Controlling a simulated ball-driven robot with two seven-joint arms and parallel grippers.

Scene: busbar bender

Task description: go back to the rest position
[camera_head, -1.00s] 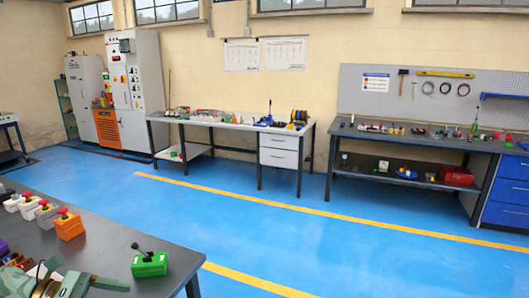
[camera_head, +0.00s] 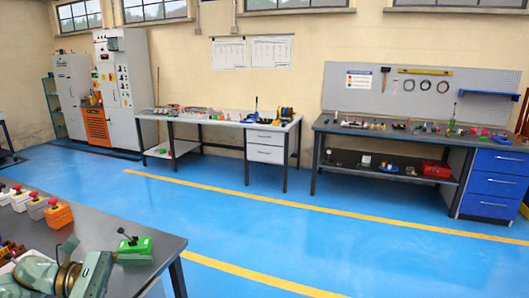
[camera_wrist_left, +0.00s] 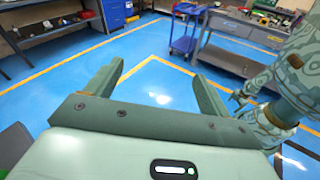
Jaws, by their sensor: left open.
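My left gripper (camera_wrist_left: 157,72) is open in the left wrist view. Its two green fingers are apart with only blue floor showing between them, and nothing is held. In the head view a pale green part of my left arm (camera_head: 50,275) shows at the bottom left, over the near dark table. I cannot make out its fingers there.
The near dark table (camera_head: 100,222) carries a green lever box (camera_head: 135,252) beside my arm and an orange red-button box (camera_head: 58,217). A workbench (camera_head: 225,120) and a pegboard bench (camera_head: 390,134) stand by the far wall. A blue cart (camera_wrist_left: 186,42) is ahead. Blue floor (camera_head: 230,215) is clear.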

